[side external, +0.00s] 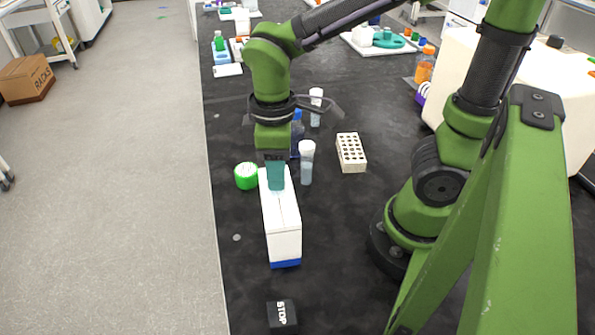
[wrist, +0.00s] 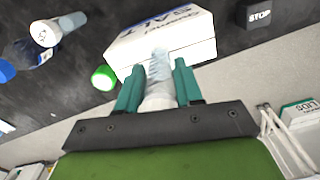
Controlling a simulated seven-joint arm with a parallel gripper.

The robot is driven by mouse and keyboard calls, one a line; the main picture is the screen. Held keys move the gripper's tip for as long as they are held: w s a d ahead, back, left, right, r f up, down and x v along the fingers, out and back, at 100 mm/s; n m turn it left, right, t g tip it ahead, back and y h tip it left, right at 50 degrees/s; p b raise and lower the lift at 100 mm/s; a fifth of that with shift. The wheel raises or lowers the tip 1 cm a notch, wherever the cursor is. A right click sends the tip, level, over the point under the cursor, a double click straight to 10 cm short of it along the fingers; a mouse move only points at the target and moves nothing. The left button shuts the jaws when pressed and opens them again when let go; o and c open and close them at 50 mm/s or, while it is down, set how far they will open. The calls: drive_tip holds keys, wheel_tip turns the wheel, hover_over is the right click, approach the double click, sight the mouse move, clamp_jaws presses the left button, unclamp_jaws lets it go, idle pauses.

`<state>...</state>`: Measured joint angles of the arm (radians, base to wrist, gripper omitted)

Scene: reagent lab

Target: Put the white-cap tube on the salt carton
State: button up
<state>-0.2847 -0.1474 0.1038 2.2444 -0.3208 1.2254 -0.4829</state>
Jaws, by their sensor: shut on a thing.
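My gripper (wrist: 160,85) is shut on a clear, pale-blue tube (wrist: 159,68) with a white cap end (wrist: 158,99) close to the palm. In the side view my gripper (side external: 275,183) is over the far part of the salt carton's top, and its finger hides the tube. The salt carton (side external: 284,240) is a white box with a blue bottom band, standing on the black bench. It also shows in the wrist view (wrist: 195,42), with the tube's far end overlapping it. I cannot tell whether the tube touches it.
A green-capped item (side external: 246,176) stands close left of the carton. Two white-topped tubes (side external: 307,165) (side external: 316,108), a blue bottle (side external: 297,135) and a white perforated rack (side external: 351,152) stand behind to the right. A black STOP block (side external: 282,314) is in front. The bench's left edge is near.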

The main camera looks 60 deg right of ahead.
drive_tip(key=shift+f, duration=0.2)
drive_tip(key=o, duration=1)
drive_tip(key=shift+r, duration=0.15)
wheel_tip(320, 180, up, 12)
drive_tip(key=shift+f, duration=0.1)
drive_tip(key=shift+s+d+m, duration=0.1)
drive_tip(key=shift+d+m, duration=0.2)
drive_tip(key=d+f+m+t, duration=0.1)
drive_tip(key=d+m+t, duration=0.1)
drive_tip(key=m, duration=0.1)
drive_tip(key=d+f+m+t+y, duration=0.1)
drive_tip(key=d+m+t, duration=0.1)
drive_tip(key=m, duration=0.1)
drive_tip(key=d+f+m+t+y, duration=0.1)
drive_tip(key=d+m+t, duration=0.1)
drive_tip(key=m+t, duration=0.1)
drive_tip(key=shift+s+d+f+m, duration=0.2)
drive_tip(key=shift+s+f+m, duration=0.1)
drive_tip(key=shift+f, duration=0.05)
